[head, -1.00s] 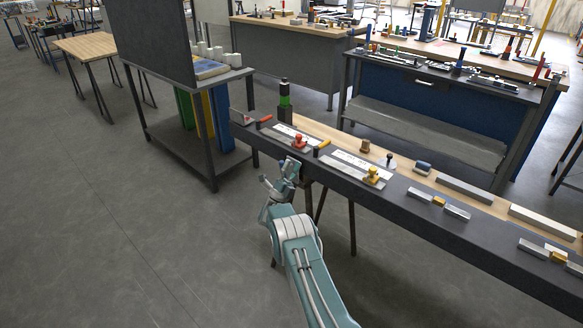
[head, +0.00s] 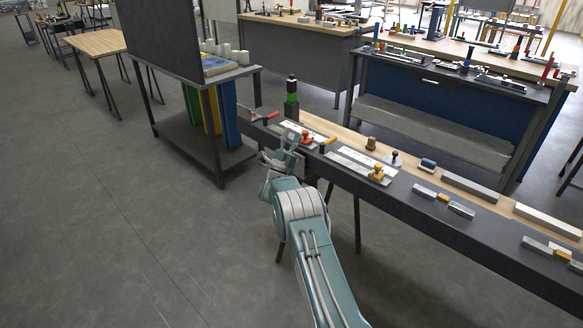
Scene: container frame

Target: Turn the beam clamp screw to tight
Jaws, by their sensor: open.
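My gripper (head: 282,150) is open and empty at the front edge of the dark-fronted bench (head: 420,210). It hides part of that edge. A red-knobbed fitting (head: 306,138) on a pale plate stands just to its right. A yellow-knobbed fitting (head: 377,172) on a similar plate is farther right. A red-handled tool (head: 271,116) lies behind the gripper, near the bench's left end. I cannot tell which of these, if any, is the beam clamp screw. I see no clear contact between the gripper and any fitting.
A dark stand with a green-banded post (head: 291,98) is behind the gripper. A shelf table (head: 210,84) with white cylinders stands to the left. Metal bars (head: 469,187) lie along the bench to the right. The floor at left is open.

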